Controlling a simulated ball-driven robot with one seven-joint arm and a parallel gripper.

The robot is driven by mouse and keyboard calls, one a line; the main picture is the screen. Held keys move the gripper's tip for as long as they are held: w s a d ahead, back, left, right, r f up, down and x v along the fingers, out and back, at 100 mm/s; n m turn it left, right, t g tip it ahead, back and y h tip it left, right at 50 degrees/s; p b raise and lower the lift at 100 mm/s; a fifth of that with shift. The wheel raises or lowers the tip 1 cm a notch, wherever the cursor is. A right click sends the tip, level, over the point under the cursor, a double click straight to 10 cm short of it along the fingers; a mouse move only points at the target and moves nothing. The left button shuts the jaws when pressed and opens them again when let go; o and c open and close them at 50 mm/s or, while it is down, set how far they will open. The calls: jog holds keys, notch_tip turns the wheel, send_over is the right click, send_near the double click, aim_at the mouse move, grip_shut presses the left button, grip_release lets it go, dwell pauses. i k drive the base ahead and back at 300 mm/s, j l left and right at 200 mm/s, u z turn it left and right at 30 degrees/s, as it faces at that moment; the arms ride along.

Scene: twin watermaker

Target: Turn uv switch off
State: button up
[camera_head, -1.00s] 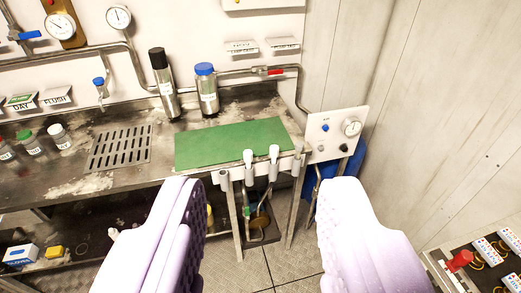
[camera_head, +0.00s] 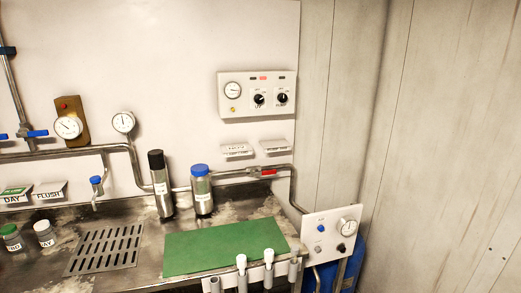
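A white control panel (camera_head: 257,93) is fixed to the wall above the bench. It carries a round gauge at its left and two black rotary knobs. The left knob (camera_head: 259,99) has a label below it that seems to read UV. The right knob (camera_head: 281,98) has a label that seems to read PUMP. The exact pointer direction of the knobs is too small to tell. My gripper is not visible in the current view.
A steel bench holds a green mat (camera_head: 222,246), a black-capped cylinder (camera_head: 160,184) and a blue-capped bottle (camera_head: 202,190). A pipe with a red-handled valve (camera_head: 267,172) runs along the wall.

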aim_at(259, 99)
jog(key=i+l, duration=0.1)
jog(key=i, duration=0.55)
jog(key=i+l, duration=0.1)
jog(key=i, duration=0.55)
jog(key=i+u, duration=0.1)
jog(key=i, duration=0.55)
jog(key=i+l, duration=0.2)
jog(key=i, duration=0.45)
